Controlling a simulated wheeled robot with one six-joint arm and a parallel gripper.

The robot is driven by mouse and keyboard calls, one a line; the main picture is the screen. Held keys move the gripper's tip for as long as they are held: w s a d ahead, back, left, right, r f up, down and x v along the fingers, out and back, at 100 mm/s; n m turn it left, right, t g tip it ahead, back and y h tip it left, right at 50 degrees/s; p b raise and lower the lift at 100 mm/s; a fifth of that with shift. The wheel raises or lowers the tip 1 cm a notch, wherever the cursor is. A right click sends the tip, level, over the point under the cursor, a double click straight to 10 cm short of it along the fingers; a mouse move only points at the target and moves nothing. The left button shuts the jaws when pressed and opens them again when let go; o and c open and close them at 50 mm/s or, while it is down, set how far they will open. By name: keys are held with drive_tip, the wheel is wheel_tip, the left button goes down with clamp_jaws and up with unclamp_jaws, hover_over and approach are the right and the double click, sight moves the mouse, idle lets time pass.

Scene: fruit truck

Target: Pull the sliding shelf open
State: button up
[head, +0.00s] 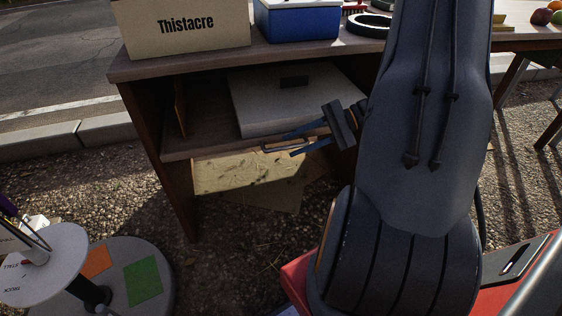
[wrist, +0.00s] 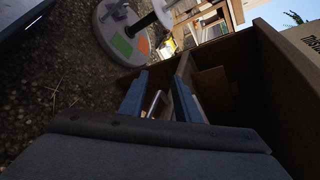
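The sliding shelf (head: 208,143) is a brown wooden board under the table top, with a light box on it. A metal bar handle (head: 283,147) is on its front edge. My gripper (head: 288,145) reaches in from the right, its two blue fingers apart, one above and one below the handle. In the wrist view, the handle (wrist: 154,103) lies between the spread fingers of my gripper (wrist: 160,80), with a gap visible on the right side. Whether a finger touches it is unclear. My arm hides the shelf's right end.
The wooden table (head: 150,68) carries a Thistacre box (head: 188,27) and a blue cooler (head: 297,22). A light box (head: 285,108) rests on the shelf. A round stand base (head: 125,285) is at lower left. Gravel (head: 235,255) in front of the shelf looks open.

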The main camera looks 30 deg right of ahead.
sight(292, 147)
drive_tip(key=d+f+t+b, duration=0.1)
drive_tip(key=d, duration=0.1)
drive_tip(key=w+d+f+m+t+b, duration=0.1)
drive_tip(key=d+f, duration=0.1)
drive_tip(key=w+d+f+t+b, duration=0.1)
drive_tip(key=d+f+b, duration=0.1)
drive_tip(key=shift+w+d+f+m+t, duration=0.1)
drive_tip(key=shift+w+f+m+t, duration=0.15)
drive_tip(key=shift+m+t, duration=0.15)
drive_tip(key=shift+b+x, duration=0.9)
drive_tip(key=shift+x, duration=2.85)
drive_tip(key=shift+r, duration=0.15)
clamp_jaws()
